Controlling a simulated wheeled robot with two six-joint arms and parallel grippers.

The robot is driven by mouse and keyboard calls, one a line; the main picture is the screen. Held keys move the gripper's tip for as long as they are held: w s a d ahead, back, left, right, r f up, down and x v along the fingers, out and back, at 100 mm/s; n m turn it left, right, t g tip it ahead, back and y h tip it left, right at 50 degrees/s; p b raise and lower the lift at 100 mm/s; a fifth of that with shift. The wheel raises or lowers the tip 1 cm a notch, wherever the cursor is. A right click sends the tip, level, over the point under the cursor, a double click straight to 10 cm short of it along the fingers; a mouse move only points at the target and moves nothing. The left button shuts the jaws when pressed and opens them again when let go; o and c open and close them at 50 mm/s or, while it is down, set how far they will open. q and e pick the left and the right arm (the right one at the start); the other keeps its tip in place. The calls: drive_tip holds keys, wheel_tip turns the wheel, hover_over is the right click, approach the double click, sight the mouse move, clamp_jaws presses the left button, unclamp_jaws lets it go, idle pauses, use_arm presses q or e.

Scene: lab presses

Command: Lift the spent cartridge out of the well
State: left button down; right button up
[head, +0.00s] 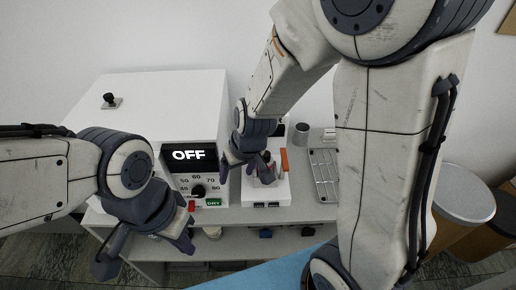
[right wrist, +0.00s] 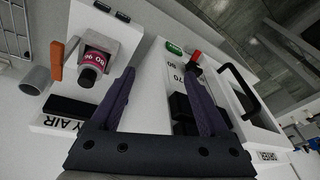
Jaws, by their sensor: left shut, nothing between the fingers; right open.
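The cartridge (right wrist: 92,64), with a dark round end and a pink-red numbered band, sits in a grey block, the well (right wrist: 110,42), on a small white unit (right wrist: 88,18). My right gripper (right wrist: 160,75) is open; in the right wrist view the cartridge lies left of both fingers, not between them. In the head view the right gripper (head: 244,172) hangs over the left side of the small white unit (head: 280,190) and partly hides the well. My left gripper (head: 180,236) is shut and empty, at the front of the shelf, left of the unit.
A white dryer box (head: 150,95) with an OFF display, dial and green button stands left of the unit. An orange lever (right wrist: 56,60) and a grey cup (right wrist: 36,80) are close to the well. A metal rack (head: 324,172) lies at right. Brown drums stand farther right.

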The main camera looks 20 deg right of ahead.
sight(266, 162)
drive_tip(key=w+d+f+m, duration=0.1)
drive_tip(key=w+d+f, duration=0.1)
drive_tip(key=d, duration=0.2)
drive_tip(key=w+d+f+m+t+h, duration=0.1)
drive_tip(key=w+d+f, duration=0.2)
drive_tip(key=d, duration=0.1)
drive_tip(key=w+d+f+m+h+b, duration=0.1)
drive_tip(key=w+d+f, duration=0.1)
drive_tip(key=w+d, duration=0.1)
drive_tip(key=shift+w+d+f, duration=0.25)
drive_tip(key=shift+d+f, duration=0.15)
drive_tip(key=shift+d, duration=0.05)
drive_tip(key=shift+w+f, duration=0.35)
drive_tip(key=shift+f, duration=0.25)
drive_tip(key=shift+t, duration=0.3)
drive_tip(key=x, duration=0.4)
drive_tip(key=shift+w+a, duration=0.1)
drive_tip(key=shift+w, duration=0.05)
use_arm(q)
drive_tip(key=shift+d+f, duration=0.1)
use_arm(e)
drive_tip(key=shift+c, duration=0.3)
drive_tip(key=shift+r, duration=0.1)
clamp_jaws()
